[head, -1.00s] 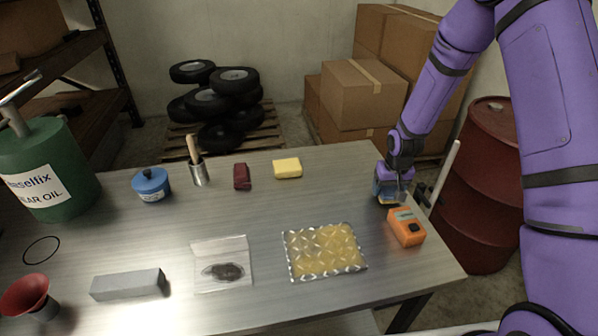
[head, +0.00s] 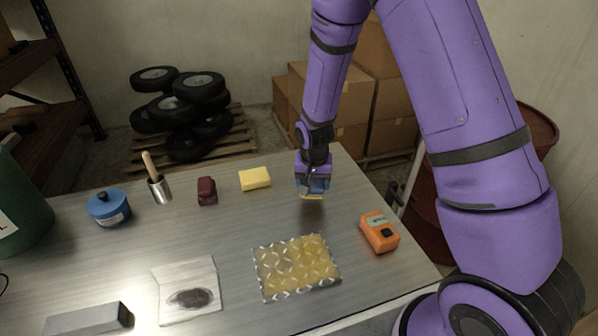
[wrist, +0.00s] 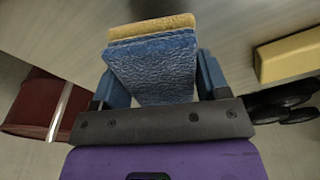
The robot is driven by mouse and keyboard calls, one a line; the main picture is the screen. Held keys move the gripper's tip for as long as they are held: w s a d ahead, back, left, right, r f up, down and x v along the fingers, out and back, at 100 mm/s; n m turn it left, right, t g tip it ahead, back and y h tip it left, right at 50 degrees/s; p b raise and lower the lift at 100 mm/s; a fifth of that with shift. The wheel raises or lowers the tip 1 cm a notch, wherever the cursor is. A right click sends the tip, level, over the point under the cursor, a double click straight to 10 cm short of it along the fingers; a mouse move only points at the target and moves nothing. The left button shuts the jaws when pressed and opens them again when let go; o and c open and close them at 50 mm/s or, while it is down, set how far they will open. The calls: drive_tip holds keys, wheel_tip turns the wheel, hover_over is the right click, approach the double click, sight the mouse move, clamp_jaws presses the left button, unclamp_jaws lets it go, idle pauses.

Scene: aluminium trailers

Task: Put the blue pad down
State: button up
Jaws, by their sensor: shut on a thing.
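My gripper (head: 312,186) is shut on the blue pad (wrist: 152,68), with one blue finger on each side of it in the wrist view. The pad has a rough, leathery blue face and a tan-yellow layer along its far edge. In the head view the pad (head: 318,187) shows small under my gripper, its yellowish edge lowest. It is over the back right part of the metal table (head: 225,235), to the right of the yellow block (head: 255,179). It looks a little above the tabletop, but I cannot tell the exact gap.
An orange device (head: 379,232) sits at the right. Yellow patterned sheet (head: 296,267) and clear bag (head: 186,291) lie in front. Bare table lies between them.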

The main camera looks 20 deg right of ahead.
drive_tip(key=w, duration=0.7)
drive_tip(key=w+f, duration=0.1)
drive_tip(key=w, duration=0.2)
drive_tip(key=shift+w+a, duration=0.2)
drive_tip(key=shift+w, duration=0.15)
drive_tip(key=shift+w+f, duration=0.2)
drive_tip(key=shift+w, duration=0.05)
drive_tip(key=shift+f, duration=1.55)
drive_tip(key=shift+f, duration=0.15)
drive_tip(key=o, duration=0.9)
